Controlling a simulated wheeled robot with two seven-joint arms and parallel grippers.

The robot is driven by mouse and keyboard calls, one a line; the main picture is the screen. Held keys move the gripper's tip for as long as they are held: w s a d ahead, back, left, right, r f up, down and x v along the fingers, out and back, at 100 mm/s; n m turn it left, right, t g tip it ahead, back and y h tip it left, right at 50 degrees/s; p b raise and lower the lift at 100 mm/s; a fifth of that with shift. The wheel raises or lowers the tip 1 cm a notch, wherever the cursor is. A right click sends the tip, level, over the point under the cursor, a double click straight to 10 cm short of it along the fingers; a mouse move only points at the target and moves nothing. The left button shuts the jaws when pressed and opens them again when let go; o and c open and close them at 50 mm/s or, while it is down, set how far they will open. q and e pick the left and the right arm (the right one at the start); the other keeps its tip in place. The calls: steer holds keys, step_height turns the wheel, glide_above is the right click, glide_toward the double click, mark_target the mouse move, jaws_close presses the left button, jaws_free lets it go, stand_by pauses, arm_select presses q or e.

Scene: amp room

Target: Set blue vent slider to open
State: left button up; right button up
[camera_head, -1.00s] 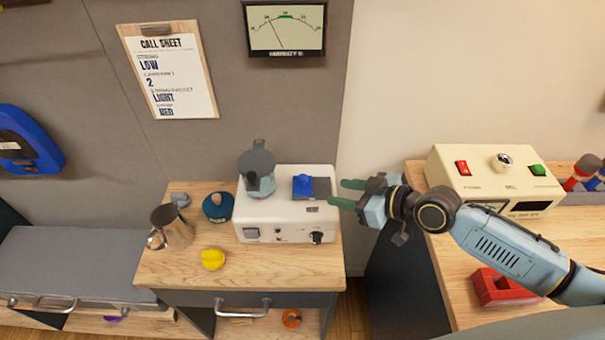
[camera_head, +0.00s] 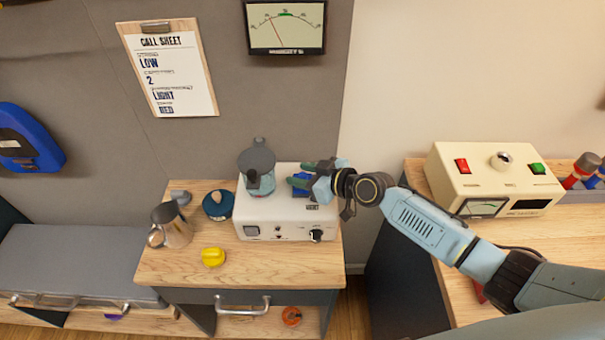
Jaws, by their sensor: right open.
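My left gripper is not in view.
A metal pitcher (camera_head: 172,226), a dark blue round item (camera_head: 217,205) and a yellow item (camera_head: 213,257) stand left of the appliance. A cream box (camera_head: 490,180) with switches is on the right bench. A clipboard (camera_head: 168,70) and a meter (camera_head: 285,26) hang above.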

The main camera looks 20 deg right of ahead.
steer(key=shift+w+a, duration=0.1)
jaws_close()
stand_by(0.3)
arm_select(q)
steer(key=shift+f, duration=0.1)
arm_select(e)
steer(key=shift+f, duration=0.1)
